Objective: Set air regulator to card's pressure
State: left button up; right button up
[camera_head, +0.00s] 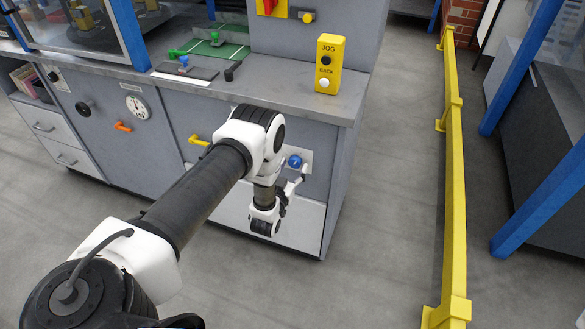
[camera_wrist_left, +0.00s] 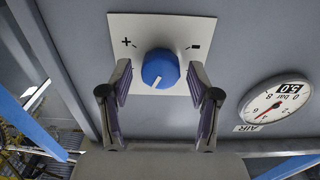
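The blue regulator knob (camera_wrist_left: 160,69) sits on a white plate (camera_wrist_left: 150,28) marked with plus and minus. Its white pointer line aims to the lower left. In the head view the knob (camera_head: 295,161) shows on the cabinet front. My left gripper (camera_wrist_left: 160,75) is open, one finger on each side of the knob with a gap at both. In the head view it (camera_head: 301,178) is close to the knob. An AIR gauge in bar (camera_wrist_left: 272,108) with a red needle is at the right; its reading is too small to tell. A label reads 5.0 (camera_wrist_left: 291,88). My right gripper is out of view.
A yellow JOG box (camera_head: 328,65) stands on the counter above the knob. A yellow handle (camera_head: 198,141), an orange handle (camera_head: 123,127) and a round gauge (camera_head: 135,106) are further left. A yellow rail (camera_head: 452,180) runs along the right; floor between is clear.

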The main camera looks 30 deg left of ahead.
pick_arm(q)
jog(key=c, duration=0.7)
jog(key=shift+c, duration=0.2)
jog(key=shift+m, duration=3)
jog(key=o, duration=1.1)
jog(key=shift+o, duration=0.2)
